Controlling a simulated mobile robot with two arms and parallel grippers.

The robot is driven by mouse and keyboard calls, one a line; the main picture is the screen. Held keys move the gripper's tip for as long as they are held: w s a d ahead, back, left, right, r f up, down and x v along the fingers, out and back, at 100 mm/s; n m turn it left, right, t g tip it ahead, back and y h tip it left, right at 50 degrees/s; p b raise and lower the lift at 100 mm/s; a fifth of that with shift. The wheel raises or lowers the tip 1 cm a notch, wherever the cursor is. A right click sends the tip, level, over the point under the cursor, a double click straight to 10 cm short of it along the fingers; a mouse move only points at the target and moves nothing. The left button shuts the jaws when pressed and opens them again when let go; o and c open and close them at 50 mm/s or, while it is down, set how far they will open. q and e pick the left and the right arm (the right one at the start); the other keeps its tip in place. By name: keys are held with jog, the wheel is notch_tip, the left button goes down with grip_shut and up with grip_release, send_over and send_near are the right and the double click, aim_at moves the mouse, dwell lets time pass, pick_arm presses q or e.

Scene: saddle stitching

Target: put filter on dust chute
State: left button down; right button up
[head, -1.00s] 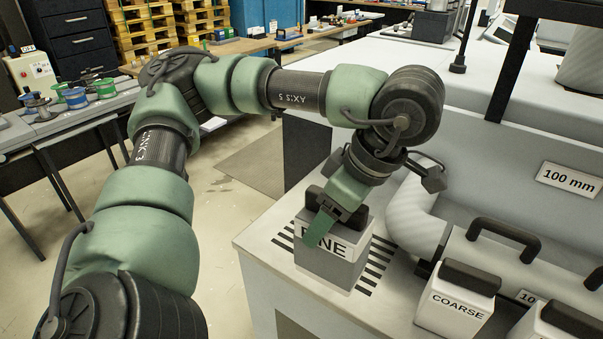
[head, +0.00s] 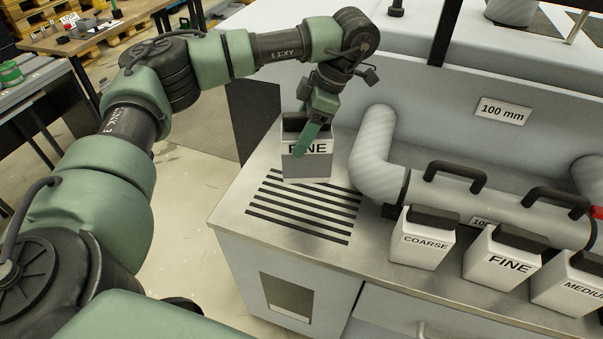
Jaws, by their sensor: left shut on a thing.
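My left gripper (head: 308,138) is shut on a grey and white filter box (head: 306,168) marked FINE, by the dark grip at its top. The box is near upright over the far edge of a black-striped grille (head: 303,212) in the bench top. I cannot tell how high it is above the bench. A ribbed pale elbow pipe (head: 374,158) stands to the right of the box, apart from it. No label names the dust chute, so I cannot tell which part it is. My right gripper is not in view.
On the bench at right stand three more filter boxes, marked COARSE (head: 422,243), FINE (head: 503,263) and MEDIUM (head: 572,288). Behind them lies a pale horizontal duct (head: 455,203) with black handles. A sign reading 100 mm (head: 502,111) is on the wall behind. The grille's near part is clear.

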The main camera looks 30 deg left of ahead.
aim_at(301, 171)
pick_arm(q)
notch_tip(301, 171, down, 6)
jog(key=shift+r+p, duration=0.2)
jog(key=shift+p, duration=0.55)
jog(key=shift+d+f, duration=0.1)
jog(key=shift+f, duration=0.55)
notch_tip(301, 171, down, 4)
jog(key=shift+r+p, duration=0.25)
jog(key=shift+p, duration=0.4)
jog(key=shift+f, duration=0.45)
jog(key=shift+f, duration=0.1)
jog(key=shift+c, duration=1.6)
grip_release()
